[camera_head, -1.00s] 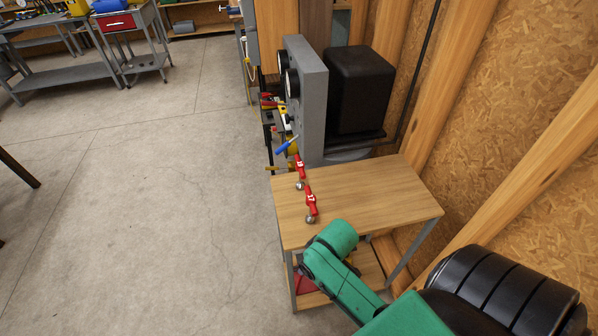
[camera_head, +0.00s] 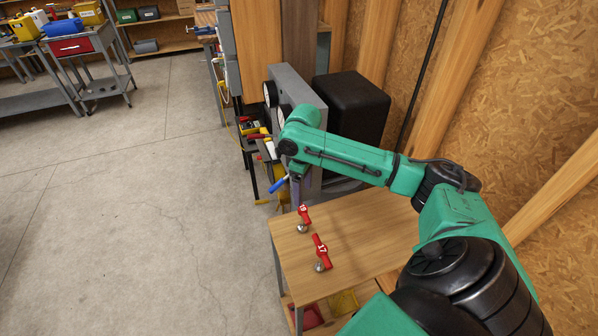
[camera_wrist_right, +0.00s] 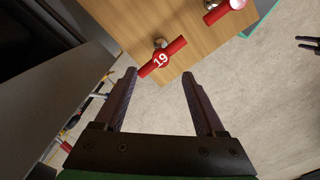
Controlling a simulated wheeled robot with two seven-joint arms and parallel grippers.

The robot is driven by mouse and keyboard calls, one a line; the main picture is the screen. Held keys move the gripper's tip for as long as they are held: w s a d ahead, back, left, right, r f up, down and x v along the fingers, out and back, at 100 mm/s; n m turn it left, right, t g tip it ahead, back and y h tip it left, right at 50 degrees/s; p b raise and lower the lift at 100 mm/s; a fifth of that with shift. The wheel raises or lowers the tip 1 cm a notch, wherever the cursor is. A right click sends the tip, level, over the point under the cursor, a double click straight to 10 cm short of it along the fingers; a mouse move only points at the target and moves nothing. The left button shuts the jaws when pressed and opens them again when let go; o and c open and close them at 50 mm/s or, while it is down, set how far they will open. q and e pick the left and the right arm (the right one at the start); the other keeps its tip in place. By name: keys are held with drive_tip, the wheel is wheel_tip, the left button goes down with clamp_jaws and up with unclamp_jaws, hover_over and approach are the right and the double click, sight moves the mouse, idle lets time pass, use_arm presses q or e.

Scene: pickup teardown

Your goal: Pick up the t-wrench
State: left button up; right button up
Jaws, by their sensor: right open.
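The wrench marked 19 (camera_head: 305,214) is near the table's far left corner, and the one marked 17 (camera_head: 321,252) is nearer to me. My right gripper (camera_head: 296,188) is just beyond the 19 wrench, pointing down, partly hidden by its arm. In the right wrist view its fingers (camera_wrist_right: 158,74) are apart and empty. The 19 wrench (camera_wrist_right: 162,59) lies ahead of the fingertips, and the 17 wrench (camera_wrist_right: 222,9) is partly cut off at the top edge.
A grey panel with dials (camera_head: 293,95) and a black box (camera_head: 351,105) stand behind the table. A blue-handled tool (camera_head: 279,184) is by the far left corner. A wooden wall bounds the right. Open concrete floor (camera_head: 130,220) is at left.

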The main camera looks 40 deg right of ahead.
sight(303, 208)
drive_tip(key=f, duration=0.3)
drive_tip(key=shift+s+f+p, duration=0.3)
drive_tip(key=shift+s, duration=0.1)
drive_tip(key=f, duration=0.2)
drive_tip(key=f+p, duration=0.1)
drive_tip(key=f, duration=0.3)
drive_tip(key=shift+w+p, duration=0.3)
drive_tip(key=shift+w, duration=0.05)
drive_tip(key=shift+s+f, duration=0.1)
drive_tip(key=shift+f, duration=0.2)
use_arm(q)
drive_tip(key=r, duration=0.2)
drive_tip(key=shift+s+a+r, duration=0.25)
drive_tip(key=shift+s+r, duration=0.05)
drive_tip(key=shift+s, duration=0.05)
use_arm(e)
clamp_jaws()
